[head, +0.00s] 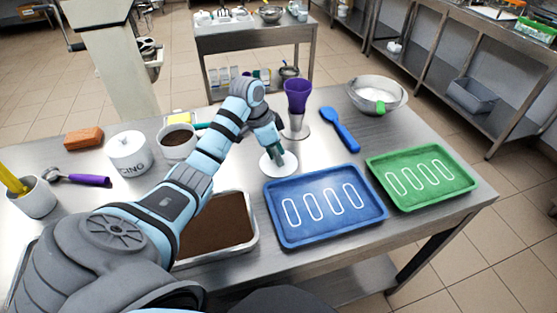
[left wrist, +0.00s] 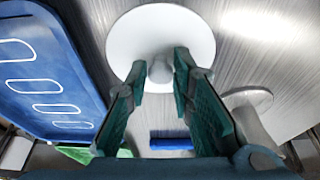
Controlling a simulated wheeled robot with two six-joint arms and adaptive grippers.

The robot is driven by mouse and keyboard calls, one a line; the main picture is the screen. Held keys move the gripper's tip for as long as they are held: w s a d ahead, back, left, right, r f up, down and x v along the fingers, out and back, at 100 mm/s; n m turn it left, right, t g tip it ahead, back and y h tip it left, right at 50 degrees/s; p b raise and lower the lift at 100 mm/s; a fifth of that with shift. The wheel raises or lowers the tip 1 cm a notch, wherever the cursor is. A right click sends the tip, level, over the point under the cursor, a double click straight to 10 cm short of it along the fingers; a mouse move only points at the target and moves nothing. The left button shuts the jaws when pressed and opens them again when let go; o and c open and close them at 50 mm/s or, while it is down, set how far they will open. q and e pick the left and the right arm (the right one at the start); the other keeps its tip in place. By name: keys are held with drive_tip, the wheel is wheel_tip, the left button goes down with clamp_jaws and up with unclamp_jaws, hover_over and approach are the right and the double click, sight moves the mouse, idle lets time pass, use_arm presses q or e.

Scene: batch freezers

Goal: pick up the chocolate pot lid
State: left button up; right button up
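A white pot (head: 178,147) with dark brown content stands uncovered behind my left arm. My right gripper is not in view.
A blue tray (head: 271,219) and a green tray (head: 468,184) lie to the right. A purple cup (head: 298,92) on a metal stand and a blue spatula (head: 341,130) are behind the lid. A brown-filled pan (head: 256,232) lies in front. A white canister (head: 127,155) stands left.

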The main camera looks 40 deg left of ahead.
use_arm(q)
drive_tip(key=shift+c, duration=1)
drive_tip(key=shift+r, duration=0.1)
